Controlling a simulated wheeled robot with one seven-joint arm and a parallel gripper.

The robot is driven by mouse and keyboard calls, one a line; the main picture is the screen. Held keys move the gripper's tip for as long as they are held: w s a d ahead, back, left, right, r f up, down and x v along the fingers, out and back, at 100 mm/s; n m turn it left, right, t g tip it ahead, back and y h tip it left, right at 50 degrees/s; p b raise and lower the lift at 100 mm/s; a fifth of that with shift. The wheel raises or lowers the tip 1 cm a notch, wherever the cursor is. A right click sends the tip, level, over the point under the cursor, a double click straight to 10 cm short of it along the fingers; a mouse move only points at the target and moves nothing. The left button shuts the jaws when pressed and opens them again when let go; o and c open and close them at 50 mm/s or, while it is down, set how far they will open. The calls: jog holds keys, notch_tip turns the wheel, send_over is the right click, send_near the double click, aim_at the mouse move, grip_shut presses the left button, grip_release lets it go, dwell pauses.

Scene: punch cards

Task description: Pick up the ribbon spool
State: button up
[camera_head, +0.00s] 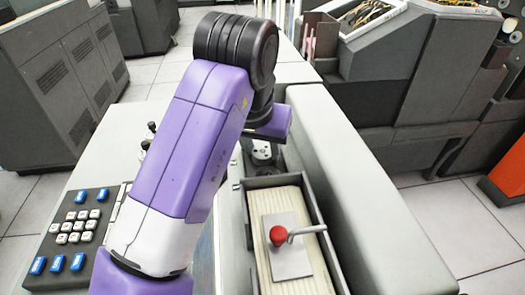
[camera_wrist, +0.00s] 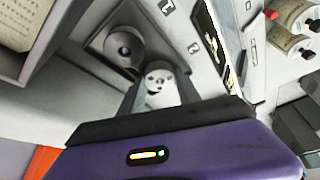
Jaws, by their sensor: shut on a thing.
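In the wrist view my gripper (camera_wrist: 158,88) is shut on a pale grey round piece with small dark holes, which looks like the ribbon spool (camera_wrist: 160,80). Its lower part is hidden between the fingers. Just beyond and left of it, a dark round hub (camera_wrist: 123,45) sits in a square dark recess in the machine top. In the head view my arm hides the fingertips. A round part with a pale face (camera_head: 262,150) shows beneath the wrist at the recess; I cannot tell whether it is the held spool.
A card hopper (camera_head: 248,184) with a card stack (camera_head: 265,200) and a red-knobbed weight (camera_head: 278,233) stands close to the recess. A raised grey housing (camera_head: 350,170) runs along the right. A keypad (camera_head: 80,220) lies at the left. Bottles (camera_wrist: 290,45) show in the wrist view.

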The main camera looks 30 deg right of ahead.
aim_at(262, 154)
jog(key=shift+r, duration=0.1)
notch_tip(262, 154, up, 23)
jog(key=p, duration=0.7)
jog(key=shift+p, duration=0.35)
